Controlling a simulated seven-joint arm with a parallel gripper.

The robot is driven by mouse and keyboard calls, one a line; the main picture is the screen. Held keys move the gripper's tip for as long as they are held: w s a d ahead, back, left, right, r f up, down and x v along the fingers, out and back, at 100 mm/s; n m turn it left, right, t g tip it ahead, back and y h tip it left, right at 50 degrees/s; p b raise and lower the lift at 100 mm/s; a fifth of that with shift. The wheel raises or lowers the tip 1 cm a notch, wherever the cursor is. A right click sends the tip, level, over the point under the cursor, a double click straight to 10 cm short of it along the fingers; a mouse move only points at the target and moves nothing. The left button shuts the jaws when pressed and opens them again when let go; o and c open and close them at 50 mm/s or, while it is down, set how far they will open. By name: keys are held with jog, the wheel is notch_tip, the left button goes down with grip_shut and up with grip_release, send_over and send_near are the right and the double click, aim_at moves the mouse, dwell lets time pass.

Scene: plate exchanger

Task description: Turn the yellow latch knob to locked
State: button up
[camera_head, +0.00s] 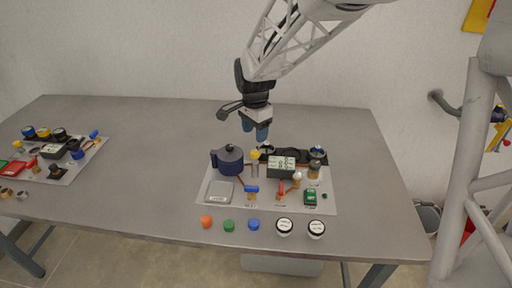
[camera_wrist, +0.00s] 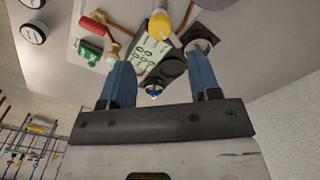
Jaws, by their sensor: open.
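The yellow latch knob (camera_head: 255,155) stands on a light post at the back middle of the grey panel board on the table. In the wrist view the yellow knob (camera_wrist: 158,22) shows near the top edge, beyond the fingertips. Its locked or unlocked state cannot be read. My gripper (camera_head: 255,132) points down with blue fingers, above and slightly behind the board's back edge. The wrist view shows my gripper (camera_wrist: 161,75) open, with the fingers wide apart and nothing held between them. The knob is apart from the fingers.
A dark blue pot-like part (camera_head: 229,159) stands left of the knob, and a display box (camera_head: 281,167) stands to its right. Dark round parts (camera_wrist: 173,66) lie near the fingertips. Several coloured caps and gauges line the table front. A second board (camera_head: 58,158) lies far left.

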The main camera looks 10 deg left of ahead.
aim_at(255, 152)
jog(key=shift+f, duration=0.1)
jog(key=shift+f, duration=3.8)
jog(key=c, duration=0.9)
